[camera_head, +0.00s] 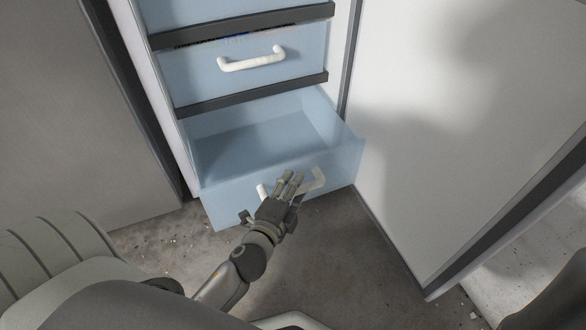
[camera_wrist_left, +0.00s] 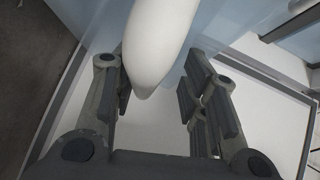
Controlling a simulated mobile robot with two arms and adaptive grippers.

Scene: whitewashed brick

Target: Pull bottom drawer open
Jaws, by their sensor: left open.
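The bottom drawer (camera_head: 220,205) is a translucent blue bin, pulled well out of the cabinet, and its inside looks empty. Its white handle (camera_head: 318,181) is on the front face, partly hidden behind my left gripper (camera_head: 290,184). In the left wrist view the white handle (camera_wrist_left: 158,45) shows large between the open fingers of the left gripper (camera_wrist_left: 160,95). A gap shows on the right side between handle and finger. Whether either finger touches the handle I cannot tell. My right gripper is not in view.
A closed blue drawer with a white handle (camera_head: 252,59) sits above. A large white door (camera_head: 440,130) stands open on the right. A grey panel (camera_head: 75,110) is at the left. Bare, gritty floor (camera_head: 340,245) lies in front of the drawer.

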